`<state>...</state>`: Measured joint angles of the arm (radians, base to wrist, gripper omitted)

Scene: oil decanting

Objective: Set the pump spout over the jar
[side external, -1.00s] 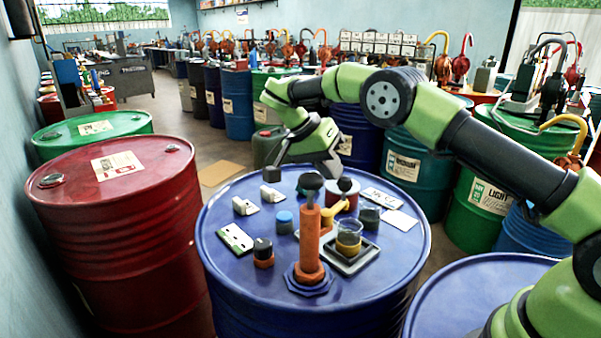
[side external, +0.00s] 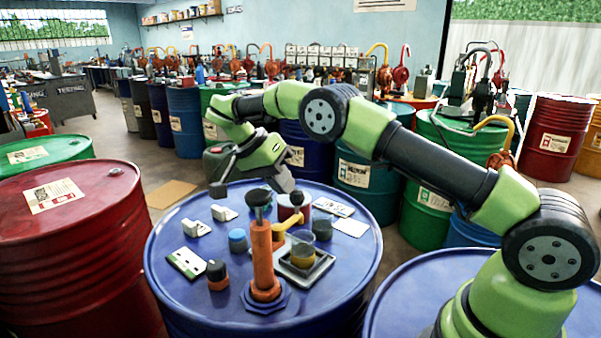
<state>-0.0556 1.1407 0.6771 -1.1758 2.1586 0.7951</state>
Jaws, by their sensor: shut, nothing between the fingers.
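The pump (side external: 263,262) is an upright orange column with a dark knob on top, near the middle of the blue drum. Its yellow spout (side external: 284,226) shows just behind and right of the column. A glass jar (side external: 303,256) with amber oil in it stands on a dark square tray (side external: 312,273) right of the pump. The spout is close to the jar in the picture, but whether its outlet is over the jar's mouth cannot be told. My gripper (side external: 250,180) is shut and empty, above the far side of the drum top, behind the pump and clear of it.
A blue-capped jar (side external: 237,240), a dark-capped orange jar (side external: 217,274), a white-and-green card (side external: 187,262) and small white blocks (side external: 196,228) lie left of the pump. A red round container (side external: 292,206) stands behind it. A red drum (side external: 75,245) is at left.

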